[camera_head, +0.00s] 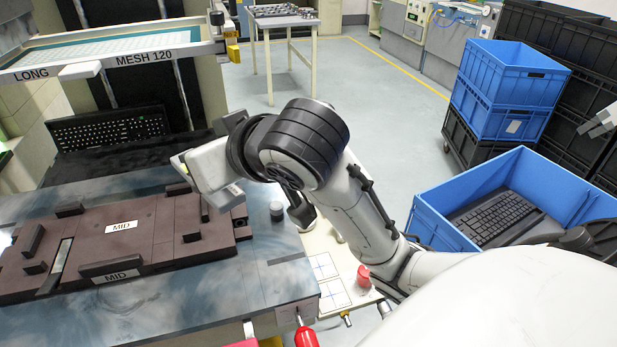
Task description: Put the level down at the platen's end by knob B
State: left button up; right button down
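The brown platen (150,240), with two MID labels and several dark blocks on it, lies on the blue-grey table at the lower left. My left arm reaches over from the lower right. Its gripper (205,205) is low over the platen's right end; the white wrist hides most of the fingers and anything between them. I cannot identify the level for certain. A thin silver strip (62,258) lies at the platen's left end. A short grey round knob (277,211) stands beside the platen's right end; no letter is readable. My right gripper (598,122) shows only partly at the right edge.
A keyboard (108,129) lies behind the platen under the LONG and MESH 120 frame (140,59). A blue crate (450,222) with another keyboard stands at the right. A red knob (363,276) and red handle (305,335) are near the table's front right.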

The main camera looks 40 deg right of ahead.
aim_at(283, 257)
jog(key=z, duration=1.85)
jog(key=k, duration=1)
jog(key=u, duration=0.9)
jog(key=i, duration=0.5)
